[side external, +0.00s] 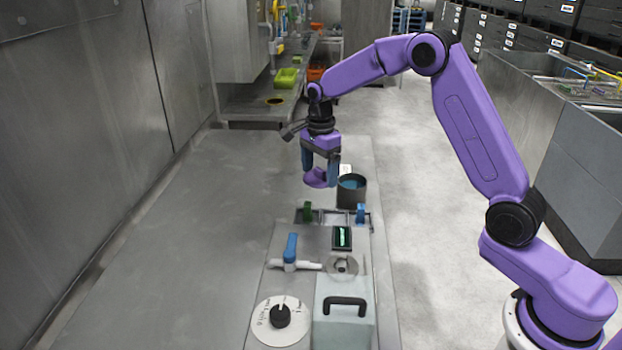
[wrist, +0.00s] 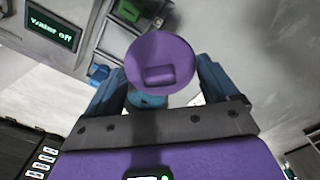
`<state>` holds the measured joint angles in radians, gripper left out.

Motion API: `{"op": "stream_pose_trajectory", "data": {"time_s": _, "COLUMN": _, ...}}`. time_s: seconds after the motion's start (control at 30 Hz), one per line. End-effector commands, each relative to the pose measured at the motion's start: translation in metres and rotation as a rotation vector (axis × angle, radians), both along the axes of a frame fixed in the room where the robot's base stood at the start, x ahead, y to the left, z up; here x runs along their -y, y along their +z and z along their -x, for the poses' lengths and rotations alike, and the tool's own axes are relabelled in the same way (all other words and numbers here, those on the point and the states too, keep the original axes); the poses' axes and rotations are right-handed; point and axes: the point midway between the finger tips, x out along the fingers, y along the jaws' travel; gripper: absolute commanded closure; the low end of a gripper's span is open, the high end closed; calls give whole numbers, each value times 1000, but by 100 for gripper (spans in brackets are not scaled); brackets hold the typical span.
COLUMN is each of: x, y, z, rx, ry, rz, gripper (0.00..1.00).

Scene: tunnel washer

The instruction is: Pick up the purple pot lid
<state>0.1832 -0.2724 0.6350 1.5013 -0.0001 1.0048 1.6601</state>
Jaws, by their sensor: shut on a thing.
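The purple pot lid (side external: 316,179) hangs tilted between the fingers of my gripper (side external: 321,166) in the side external view, above the metal counter. In the wrist view the lid (wrist: 160,52) is a purple disc with a raised block-like handle, seen between the two blue fingers of my gripper (wrist: 160,78). My gripper is shut on the lid; the exact contact is hard to make out. A dark round pot (side external: 352,194) with a blue inside stands just right of and below the lid, apart from it in the picture and uncovered.
A fixture with green and blue clamps (side external: 333,216) lies in front of the pot. Nearer are a small display (side external: 342,238), a blue-handled valve (side external: 290,250), a dial (side external: 280,317) and a black-handled box (side external: 344,305). The counter's left side (side external: 190,250) is clear.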

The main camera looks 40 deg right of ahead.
Motion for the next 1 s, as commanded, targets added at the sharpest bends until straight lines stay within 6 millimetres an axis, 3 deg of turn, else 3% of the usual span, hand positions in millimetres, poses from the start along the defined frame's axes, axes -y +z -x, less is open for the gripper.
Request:
{"op": "stream_pose_trajectory", "data": {"time_s": 0.03, "x": 0, "y": 11, "z": 8, "rx": 4, "ry": 0, "rz": 0, "gripper": 41}}
{"op": "stream_pose_trajectory", "data": {"time_s": 0.3, "x": 2, "y": 32, "z": 59, "rx": 2, "ry": -1, "rz": 0, "gripper": 41}}
{"op": "stream_pose_trajectory", "data": {"time_s": 0.6, "x": 2, "y": 46, "z": 91, "rx": 1, "ry": -1, "rz": 0, "gripper": 41}}
{"op": "stream_pose_trajectory", "data": {"time_s": 0.77, "x": 12, "y": 49, "z": 88, "rx": -1, "ry": -37, "rz": 0, "gripper": 41}}
{"op": "stream_pose_trajectory", "data": {"time_s": 1.0, "x": 56, "y": 54, "z": 54, "rx": -4, "ry": -189, "rz": 0, "gripper": 41}}
